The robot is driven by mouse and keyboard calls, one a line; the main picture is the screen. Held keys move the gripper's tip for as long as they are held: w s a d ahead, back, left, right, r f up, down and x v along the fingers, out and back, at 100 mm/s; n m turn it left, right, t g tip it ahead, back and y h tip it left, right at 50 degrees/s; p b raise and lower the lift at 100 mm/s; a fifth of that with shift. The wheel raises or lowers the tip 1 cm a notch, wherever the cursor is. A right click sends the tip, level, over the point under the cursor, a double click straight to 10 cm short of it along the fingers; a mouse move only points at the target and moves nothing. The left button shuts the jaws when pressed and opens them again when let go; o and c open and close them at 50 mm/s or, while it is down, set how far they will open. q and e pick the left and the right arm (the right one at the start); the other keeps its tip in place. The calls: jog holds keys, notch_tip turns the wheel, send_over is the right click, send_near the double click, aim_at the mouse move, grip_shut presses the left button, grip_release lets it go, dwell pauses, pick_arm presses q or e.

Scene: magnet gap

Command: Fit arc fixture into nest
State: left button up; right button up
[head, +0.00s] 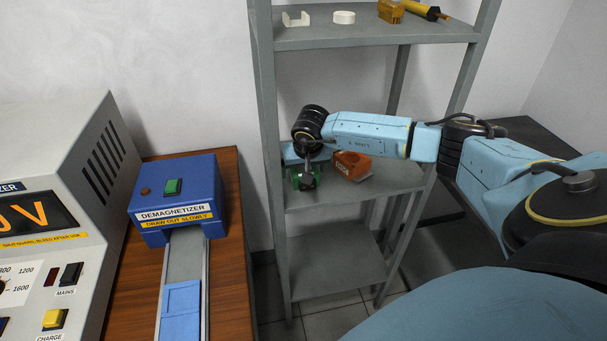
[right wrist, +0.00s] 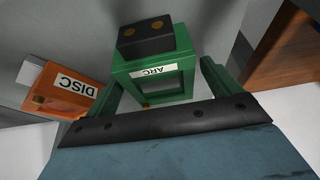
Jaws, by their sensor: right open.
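The arc fixture (right wrist: 153,71) is a green frame with a white ARC label and a black block with two brass-coloured dots. It is on the middle shelf in the right wrist view. My right gripper (right wrist: 163,66) is open, with a green finger on each side of the fixture; I cannot tell whether either finger touches it. In the head view my right gripper (head: 305,180) is small over the shelf's left front, and the fixture is mostly hidden there. I cannot identify the nest in either view. My left gripper is not in view.
An orange DISC fixture (head: 351,165) sits close beside my right gripper. The grey rack (head: 265,130) has posts near my arm. Its upper shelf (head: 375,33) holds small parts. A blue demagnetizer (head: 176,197) and a control cabinet (head: 60,150) stand left. The bottom shelf (head: 330,265) is clear.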

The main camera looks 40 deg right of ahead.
jog(key=c, duration=1.4)
jog(key=shift+r, duration=0.15)
jog(key=shift+c, duration=0.4)
